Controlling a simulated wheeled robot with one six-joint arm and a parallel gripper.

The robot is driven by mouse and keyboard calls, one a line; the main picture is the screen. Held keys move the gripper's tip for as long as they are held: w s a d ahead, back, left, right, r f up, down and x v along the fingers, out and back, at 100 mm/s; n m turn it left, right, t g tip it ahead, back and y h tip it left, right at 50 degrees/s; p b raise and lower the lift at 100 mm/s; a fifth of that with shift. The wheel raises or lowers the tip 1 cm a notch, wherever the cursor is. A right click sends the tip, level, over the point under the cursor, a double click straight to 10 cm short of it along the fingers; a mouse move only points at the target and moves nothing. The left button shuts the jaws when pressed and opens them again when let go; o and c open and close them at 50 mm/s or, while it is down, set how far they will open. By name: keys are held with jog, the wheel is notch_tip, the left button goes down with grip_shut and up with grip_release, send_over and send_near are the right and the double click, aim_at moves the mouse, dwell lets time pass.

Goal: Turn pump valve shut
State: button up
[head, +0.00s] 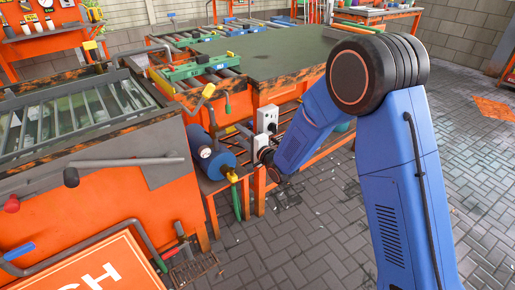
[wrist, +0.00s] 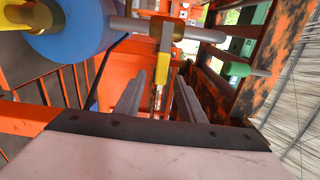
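The blue pump (head: 215,160) sits on an orange frame beside the orange bench, left of my arm in the head view. A yellow fitting (head: 232,176) is at its front end. In the wrist view the blue pump (wrist: 75,32) fills the upper left, with a grey pipe running right from it. A yellow valve lever (wrist: 161,70) hangs from this pipe. My gripper (wrist: 159,80) is open, with its two grey fingers apart and the lever showing between them. I see no clear contact, and cannot tell how deep the lever sits. In the head view my fingers are hard to make out.
A green handle (wrist: 237,70) sticks out at the right in the wrist view, near a worn orange beam. In the head view a grey pipe with a dark end (head: 125,162) crosses the left bench. Paved floor (head: 320,235) is open in front.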

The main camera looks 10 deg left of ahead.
jog(key=v, duration=1.4)
jog(key=shift+s+d, duration=0.3)
jog(key=s+d+r+n+h, duration=0.1)
jog(key=d+r+h, duration=0.2)
jog(key=d, duration=0.6)
jog(key=s+d+r+n+h, duration=0.15)
jog(key=d+r+h, duration=0.25)
jog(key=d, duration=0.5)
jog(key=d+r+n+h, duration=0.1)
jog(key=d+r+h, duration=0.2)
jog(key=d, duration=0.6)
jog(key=s+d+n+g+h, duration=0.1)
jog(key=s+d, duration=0.4)
jog(key=s, duration=0.5)
jog(key=s+d+r+n+g+h, duration=0.1)
jog(key=s+d+n+g, duration=0.1)
jog(key=s, duration=0.8)
jog(key=s+d+r+n+g+h, duration=0.1)
jog(key=s+d+g, duration=0.2)
jog(key=s+d, duration=0.4)
jog(key=s, duration=0.3)
jog(key=shift+d+r+n+g+h, duration=0.2)
jog(key=shift+d+n+g+h, duration=0.15)
jog(key=shift+g+h, duration=0.05)
jog(key=shift+s, duration=0.15)
